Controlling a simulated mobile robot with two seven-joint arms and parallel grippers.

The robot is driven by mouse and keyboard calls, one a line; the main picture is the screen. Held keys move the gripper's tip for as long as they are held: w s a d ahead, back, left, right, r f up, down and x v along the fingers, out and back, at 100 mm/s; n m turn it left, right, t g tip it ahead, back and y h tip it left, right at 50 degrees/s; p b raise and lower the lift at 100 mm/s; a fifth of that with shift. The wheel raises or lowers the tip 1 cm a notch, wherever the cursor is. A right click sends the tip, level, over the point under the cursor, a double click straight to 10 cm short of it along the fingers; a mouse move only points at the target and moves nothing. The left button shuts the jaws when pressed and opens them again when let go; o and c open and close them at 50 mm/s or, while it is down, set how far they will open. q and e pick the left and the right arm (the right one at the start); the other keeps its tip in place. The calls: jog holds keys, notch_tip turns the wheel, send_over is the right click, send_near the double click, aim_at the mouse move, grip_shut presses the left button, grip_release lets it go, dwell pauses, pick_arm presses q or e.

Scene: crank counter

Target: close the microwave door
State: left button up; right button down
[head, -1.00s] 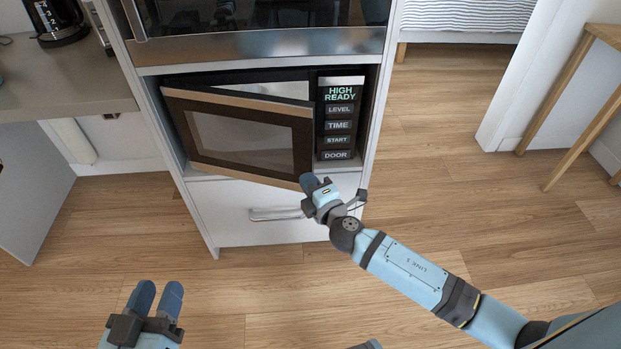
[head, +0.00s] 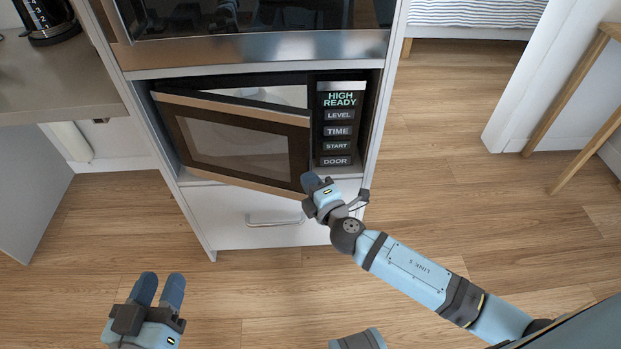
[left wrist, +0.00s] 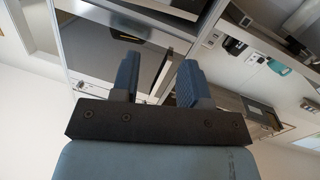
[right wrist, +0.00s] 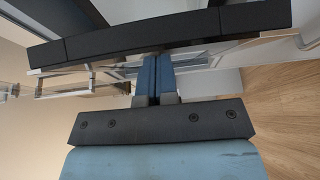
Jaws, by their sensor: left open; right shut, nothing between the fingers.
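The microwave (head: 339,115) sits in a cabinet niche, with a black control panel on its right. Its door (head: 240,148) has a dark window and pale top edge, and stands ajar, swung out on the panel side. My right gripper (head: 312,182) is shut and empty at the door's lower right corner, touching or almost touching it; the exact contact cannot be told. In the right wrist view its fingers (right wrist: 155,78) are together, with a dark edge just beyond. My left gripper (head: 158,290) is open and empty, low over the floor at left.
An oven (head: 260,48) is above the microwave. A white drawer with a handle (head: 274,221) is below it. A wooden table (head: 580,100) is at right. The floor in front is clear.

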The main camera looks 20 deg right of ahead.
pick_arm(q)
jog(key=shift+f, duration=0.1)
dwell(0.4)
jog(key=r, duration=0.1)
jog(key=d+r+t+h+b, duration=0.1)
jog(key=r, duration=0.1)
pick_arm(e)
jog(key=w+d+n+y, duration=0.1)
jog(key=w+d+y, duration=0.1)
jog(key=w+d, duration=0.3)
jog(key=w, duration=0.3)
jog(key=shift+w+d, duration=0.2)
jog(key=shift+w, duration=0.05)
pick_arm(q)
jog(key=shift+f, duration=0.1)
pick_arm(e)
jog(key=shift+s, duration=0.1)
